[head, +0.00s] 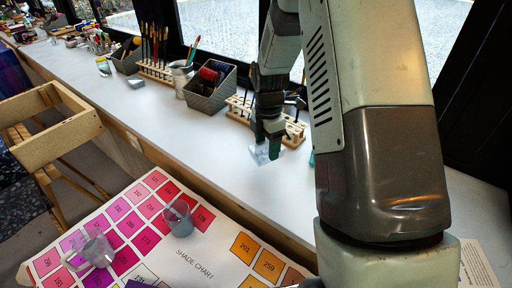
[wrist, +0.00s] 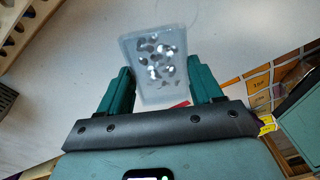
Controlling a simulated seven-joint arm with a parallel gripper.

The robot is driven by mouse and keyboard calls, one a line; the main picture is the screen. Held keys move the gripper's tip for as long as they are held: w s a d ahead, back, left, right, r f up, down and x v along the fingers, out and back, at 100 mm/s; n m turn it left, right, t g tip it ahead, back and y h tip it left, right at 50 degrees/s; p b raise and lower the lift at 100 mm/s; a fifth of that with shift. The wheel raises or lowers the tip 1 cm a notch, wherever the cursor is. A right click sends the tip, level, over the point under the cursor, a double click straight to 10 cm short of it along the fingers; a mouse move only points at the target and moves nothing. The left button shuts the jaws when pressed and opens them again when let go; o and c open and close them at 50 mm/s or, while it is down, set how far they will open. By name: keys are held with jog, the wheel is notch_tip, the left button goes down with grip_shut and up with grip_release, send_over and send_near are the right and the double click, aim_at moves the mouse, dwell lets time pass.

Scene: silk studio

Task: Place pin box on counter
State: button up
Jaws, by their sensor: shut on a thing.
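The pin box (wrist: 156,68) is a small clear container with shiny pins in it. In the wrist view it sits between the two green fingers of my gripper (wrist: 154,92), which is shut on it. In the head view my gripper (head: 267,138) points down over the white counter (head: 185,136), with the pin box (head: 262,153) at its fingertips, partly hidden by them. The box is over or on the counter; I cannot tell whether it touches the surface.
A wooden rack (head: 293,131) stands just behind my gripper. A dark basket of spools (head: 209,92) and a brush pot (head: 182,76) stand left of it. The shade chart (head: 155,236) lies in front, with two grey cups. The counter left of the gripper has bare room.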

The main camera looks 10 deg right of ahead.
aim_at(267, 157)
jog(key=shift+f, duration=2.55)
jog(key=o, duration=1.1)
jog(key=shift+f, duration=0.1)
